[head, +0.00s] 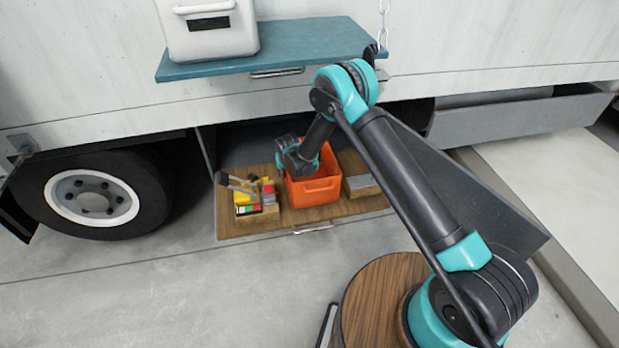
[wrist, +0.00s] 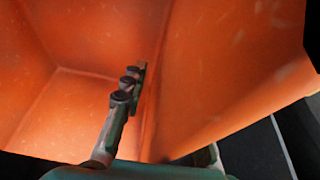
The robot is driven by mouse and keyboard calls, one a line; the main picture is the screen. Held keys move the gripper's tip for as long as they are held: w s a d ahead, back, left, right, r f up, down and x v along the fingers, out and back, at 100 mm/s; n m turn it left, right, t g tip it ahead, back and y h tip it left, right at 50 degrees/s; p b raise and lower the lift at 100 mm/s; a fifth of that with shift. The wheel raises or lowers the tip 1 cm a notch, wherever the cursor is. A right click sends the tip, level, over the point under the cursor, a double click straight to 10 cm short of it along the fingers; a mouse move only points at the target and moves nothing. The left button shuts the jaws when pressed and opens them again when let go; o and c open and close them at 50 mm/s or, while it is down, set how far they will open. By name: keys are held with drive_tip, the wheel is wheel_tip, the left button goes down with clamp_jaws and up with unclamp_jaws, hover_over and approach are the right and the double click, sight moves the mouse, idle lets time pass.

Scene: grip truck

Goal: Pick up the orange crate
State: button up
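The orange crate (head: 318,188) stands on a wooden drawer-like board in the low opening of the truck's side. My gripper (head: 298,168) is down at the crate's left part, with its fingertips hidden in the head view. In the wrist view the orange crate (wrist: 215,75) fills most of the picture. One finger of my gripper (wrist: 150,88) is inside the crate, close along a side wall. Part of the other finger shows beyond that wall, its tip hidden. I cannot tell whether both fingers press on the wall.
The wooden board (head: 290,218) also bears a box of colourful items (head: 255,200) at left and a small grey-topped box (head: 362,186) at right. A teal shelf (head: 300,42) with a white container (head: 208,28) juts out above. A wheel (head: 95,195) is at left.

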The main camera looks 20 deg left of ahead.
clamp_jaws()
drive_tip(key=shift+r, duration=0.15)
idle(0.4)
